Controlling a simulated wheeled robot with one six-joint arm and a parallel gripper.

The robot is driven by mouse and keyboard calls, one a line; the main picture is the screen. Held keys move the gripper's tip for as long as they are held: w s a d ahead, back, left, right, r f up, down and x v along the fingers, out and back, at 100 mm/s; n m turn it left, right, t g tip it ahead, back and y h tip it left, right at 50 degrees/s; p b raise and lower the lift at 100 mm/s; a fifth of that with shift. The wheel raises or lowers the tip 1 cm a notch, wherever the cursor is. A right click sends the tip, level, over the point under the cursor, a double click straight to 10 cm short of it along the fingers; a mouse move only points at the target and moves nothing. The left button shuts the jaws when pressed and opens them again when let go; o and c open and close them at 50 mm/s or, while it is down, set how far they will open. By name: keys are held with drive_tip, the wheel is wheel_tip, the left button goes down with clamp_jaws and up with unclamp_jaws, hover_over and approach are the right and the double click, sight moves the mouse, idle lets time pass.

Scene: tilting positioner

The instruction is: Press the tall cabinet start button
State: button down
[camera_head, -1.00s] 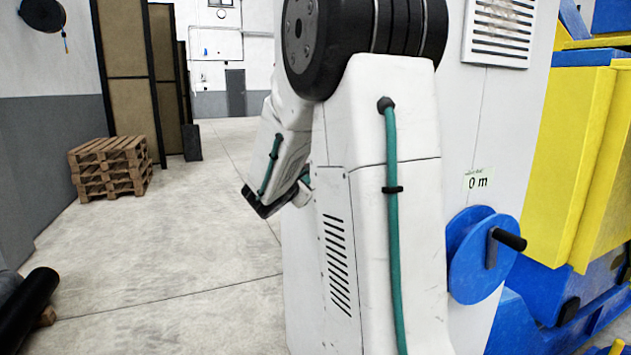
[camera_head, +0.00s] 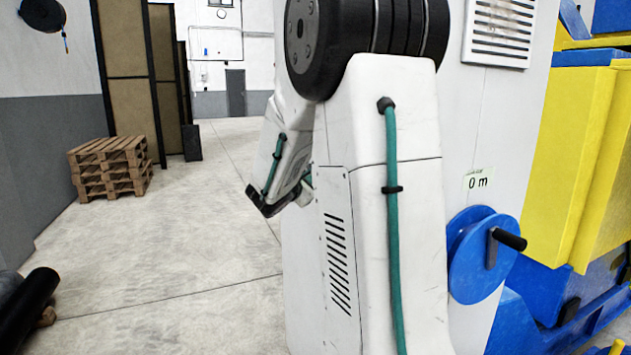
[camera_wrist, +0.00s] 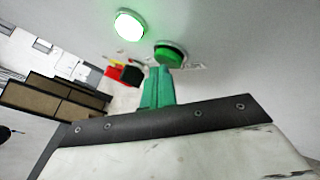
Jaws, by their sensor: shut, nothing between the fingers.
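In the wrist view a round green button (camera_wrist: 168,54) with a dark rim sits on the pale cabinet face (camera_wrist: 230,45). My gripper (camera_wrist: 161,70) has green fingers, shut and empty. Its fingertips are right at the lower edge of the green button; I cannot tell whether they touch or press it. A round lamp (camera_wrist: 129,25) glows bright green-white to the upper left of the button.
A red and yellow control (camera_wrist: 117,73) lies left of the fingers. A blue handwheel (camera_head: 472,262) with a black handle projects from the cabinet under a "0 m" label (camera_head: 478,182). Yellow and blue machinery (camera_head: 575,150) stands right. Pallets (camera_head: 110,168) stand left; the floor between is clear.

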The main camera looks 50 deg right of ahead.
idle(0.5)
drive_tip(key=shift+w+a, duration=0.4)
drive_tip(key=shift+a, duration=0.3)
drive_tip(key=shift+w+a, duration=0.45)
drive_tip(key=shift+a, duration=0.25)
drive_tip(key=shift+w+a, duration=0.45)
drive_tip(key=shift+a, duration=0.3)
drive_tip(key=shift+w+a, duration=0.45)
drive_tip(key=shift+a, duration=0.25)
